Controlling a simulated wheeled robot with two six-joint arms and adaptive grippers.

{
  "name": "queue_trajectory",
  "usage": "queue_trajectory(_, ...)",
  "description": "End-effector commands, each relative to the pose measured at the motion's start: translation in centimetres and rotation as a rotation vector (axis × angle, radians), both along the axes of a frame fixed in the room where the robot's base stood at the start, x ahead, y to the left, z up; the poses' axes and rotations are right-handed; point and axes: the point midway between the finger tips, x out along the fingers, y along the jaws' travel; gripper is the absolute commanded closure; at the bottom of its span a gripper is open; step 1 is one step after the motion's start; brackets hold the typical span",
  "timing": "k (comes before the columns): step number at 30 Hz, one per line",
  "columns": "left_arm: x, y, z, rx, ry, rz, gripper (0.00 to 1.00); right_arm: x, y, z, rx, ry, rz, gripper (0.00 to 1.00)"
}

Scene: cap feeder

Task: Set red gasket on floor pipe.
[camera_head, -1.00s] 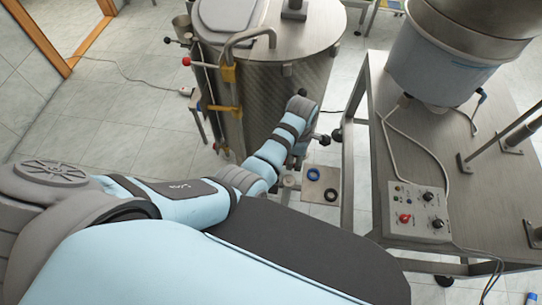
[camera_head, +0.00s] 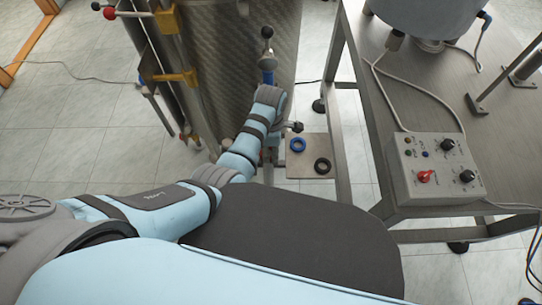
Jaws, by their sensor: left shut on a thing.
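My left arm comes in from the left and reaches out beside the metal tank. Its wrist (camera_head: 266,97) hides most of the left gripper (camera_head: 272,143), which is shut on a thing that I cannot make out. No red gasket shows clearly in the head view. The floor pipe cannot be told apart behind the arm. My right gripper is not in view.
The metal tank (camera_head: 245,60) with yellow brackets (camera_head: 176,78) stands just beyond the arm. A steel table (camera_head: 380,125) with a control box (camera_head: 436,168) stands to the right, its leg close to the plate. Tiled floor (camera_head: 85,130) is clear at left.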

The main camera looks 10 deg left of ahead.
Motion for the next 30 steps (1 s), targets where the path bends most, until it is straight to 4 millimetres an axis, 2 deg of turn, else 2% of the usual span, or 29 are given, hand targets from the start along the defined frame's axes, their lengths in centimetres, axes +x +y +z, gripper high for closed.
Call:
queue_trajectory(1,0.0,0.0,-0.7,0.0,0.0,0.0,0.76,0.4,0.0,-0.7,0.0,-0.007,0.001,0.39)
queue_trajectory(2,0.0,0.0,-0.6,0.0,0.0,0.0,0.79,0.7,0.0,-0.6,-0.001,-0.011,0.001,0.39)
queue_trajectory(11,0.0,0.0,-0.6,0.0,0.0,0.0,0.8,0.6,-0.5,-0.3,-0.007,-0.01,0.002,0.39)
queue_trajectory(12,0.0,0.0,-0.6,0.0,0.0,0.0,0.58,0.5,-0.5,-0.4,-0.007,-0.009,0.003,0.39)
queue_trajectory(15,0.0,0.0,-0.6,0.0,0.0,0.0,0.42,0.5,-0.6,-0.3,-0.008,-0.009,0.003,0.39)
queue_trajectory(16,0.0,0.0,-0.6,0.0,0.0,0.0,0.39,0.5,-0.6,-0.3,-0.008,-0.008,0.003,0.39)
queue_trajectory(26,0.0,0.0,-0.2,0.0,-0.001,0.0,0.39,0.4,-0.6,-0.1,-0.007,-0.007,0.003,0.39)
queue_trajectory(30,0.1,0.0,2.5,-0.001,-0.001,0.0,0.39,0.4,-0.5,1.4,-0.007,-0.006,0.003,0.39)
